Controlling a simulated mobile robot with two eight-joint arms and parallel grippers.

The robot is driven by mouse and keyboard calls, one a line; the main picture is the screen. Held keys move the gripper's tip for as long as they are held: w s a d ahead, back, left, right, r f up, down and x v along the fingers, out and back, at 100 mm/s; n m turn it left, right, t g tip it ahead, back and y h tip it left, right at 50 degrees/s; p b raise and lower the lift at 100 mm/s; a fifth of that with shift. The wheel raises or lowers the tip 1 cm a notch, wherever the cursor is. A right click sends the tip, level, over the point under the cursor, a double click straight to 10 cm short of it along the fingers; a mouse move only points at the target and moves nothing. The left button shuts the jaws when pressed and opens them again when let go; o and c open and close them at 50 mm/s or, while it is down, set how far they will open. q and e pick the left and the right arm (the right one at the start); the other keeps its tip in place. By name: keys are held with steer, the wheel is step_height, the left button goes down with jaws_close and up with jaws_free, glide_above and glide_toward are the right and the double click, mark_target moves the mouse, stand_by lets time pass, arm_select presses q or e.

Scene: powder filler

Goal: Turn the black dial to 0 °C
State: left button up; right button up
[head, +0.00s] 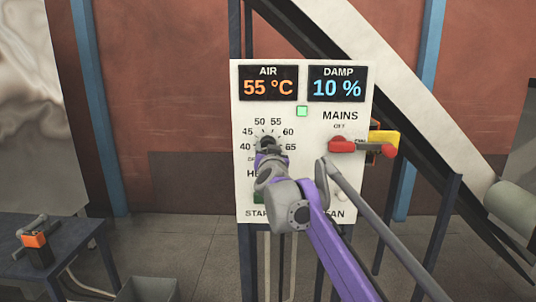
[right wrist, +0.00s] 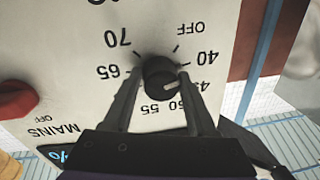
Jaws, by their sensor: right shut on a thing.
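The black dial (head: 267,142) sits on the white panel (head: 245,190), under the AIR display (head: 268,83), which reads 55 °C. In the right wrist view the dial (right wrist: 160,72) appears upside down, with its white mark on the side towards 45. The numbers around it run from 40 to 70, with OFF beside 40; I see no 0. My right gripper (head: 268,158) reaches the dial from the front. In the right wrist view its fingers (right wrist: 158,85) are shut on the dial, one on each side. My left gripper is not in view.
The red MAINS switch (head: 341,145) is right of the dial. The DAMP display (head: 337,84) reads 10 %. My arm covers the lower panel and parts of its buttons. A dark table (head: 60,245) stands at left.

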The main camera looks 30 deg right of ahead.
steer(key=n+b, duration=0.2)
steer(key=n, duration=0.2)
steer(key=shift+d, duration=0.1)
steer(key=shift+r+n+g+b, duration=0.1)
steer(key=shift+n+g+b, duration=0.2)
steer(key=shift+n+b, duration=0.85)
steer(key=shift+n+p, duration=0.3)
steer(key=shift+n, duration=0.15)
steer(key=o, duration=1.4)
steer(key=shift+c, duration=0.2)
steer(key=b+v, duration=0.1)
steer(key=v, duration=1)
steer(key=shift+b, duration=0.3)
